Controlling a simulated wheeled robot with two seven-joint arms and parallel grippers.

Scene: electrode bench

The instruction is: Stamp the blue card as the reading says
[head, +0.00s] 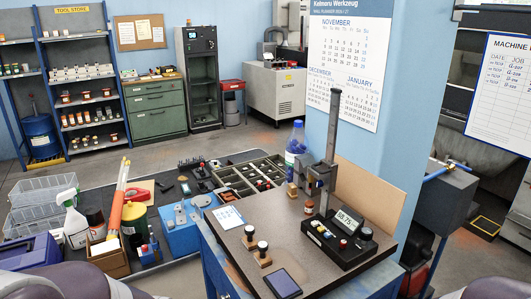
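A pale blue-white card (228,217) with small print lies flat at the left edge of the dark bench top. A dark blue pad (283,283) in a dark frame lies at the front edge. A black instrument (345,245) has a lit display (348,220); its digits look like 58.75, but are small. Neither gripper shows; only parts of my arms show at the bottom corners.
A tall grey column (331,130) rises behind the instrument. A small brown bottle (309,207), a wooden block (292,190) and a blue bottle (296,145) stand near it. A lower bench on the left is crowded. The bench top between stamps and instrument is clear.

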